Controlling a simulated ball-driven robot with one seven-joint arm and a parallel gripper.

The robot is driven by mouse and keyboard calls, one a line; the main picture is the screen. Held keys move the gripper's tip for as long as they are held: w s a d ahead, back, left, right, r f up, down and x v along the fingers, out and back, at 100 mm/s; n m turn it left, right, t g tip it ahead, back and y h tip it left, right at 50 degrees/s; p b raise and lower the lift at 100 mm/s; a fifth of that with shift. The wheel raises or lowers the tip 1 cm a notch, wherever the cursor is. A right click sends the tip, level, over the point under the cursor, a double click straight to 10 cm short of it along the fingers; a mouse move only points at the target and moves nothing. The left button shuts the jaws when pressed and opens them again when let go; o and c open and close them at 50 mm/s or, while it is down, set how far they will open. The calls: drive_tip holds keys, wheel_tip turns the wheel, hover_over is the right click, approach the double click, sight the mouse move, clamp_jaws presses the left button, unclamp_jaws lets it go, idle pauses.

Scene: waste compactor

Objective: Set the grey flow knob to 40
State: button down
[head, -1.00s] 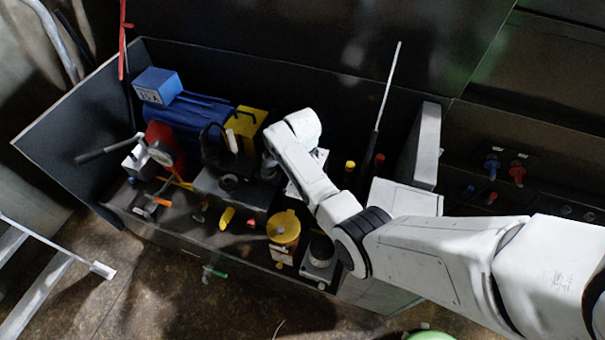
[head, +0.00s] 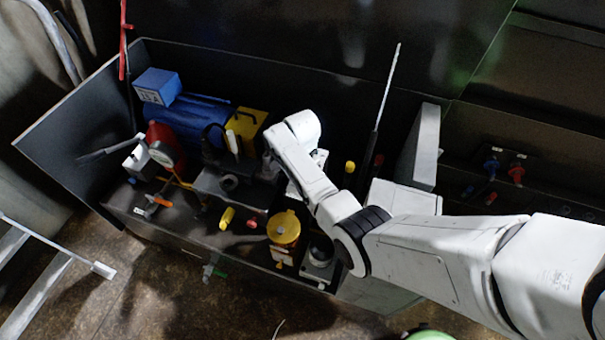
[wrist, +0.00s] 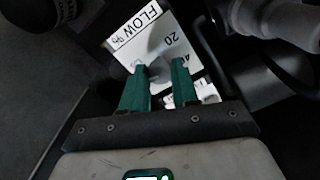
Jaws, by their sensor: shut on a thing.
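The white flow plate (wrist: 122,40) shows in the wrist view, marked "FLOW %", with 20 and a partly covered 40 readable. The grey flow knob (wrist: 158,58) lies in front of this plate, blurred and low in contrast. My gripper (wrist: 160,69) has its two green fingers at either side of the knob, shut on it. The fingers cover part of the scale, and I cannot read the knob's pointer or setting. In the head view my arm hides the knob and my fingertips.
A blue motor (head: 190,115), a red-bodied gauge (head: 163,152) and a yellow-lidded container (head: 284,228) stand in the dark cabinet. A thin upright rod (head: 386,90) and a grey upright panel (head: 425,148) stand right of my wrist. The floor in front is mostly clear.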

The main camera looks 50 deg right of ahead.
drive_tip(key=n+p, duration=0.1)
drive_tip(key=n, duration=0.3)
drive_tip(key=shift+n, duration=0.3)
drive_tip(key=n, duration=0.3)
drive_tip(key=shift+n, duration=0.4)
drive_tip(key=n+p, duration=0.1)
drive_tip(key=n, duration=1.1)
drive_tip(key=shift+n+p, duration=0.3)
drive_tip(key=n, duration=0.3)
drive_tip(key=shift+n, duration=0.3)
drive_tip(key=n, duration=0.8)
drive_tip(key=shift+p, duration=0.35)
drive_tip(key=shift+n, duration=0.5)
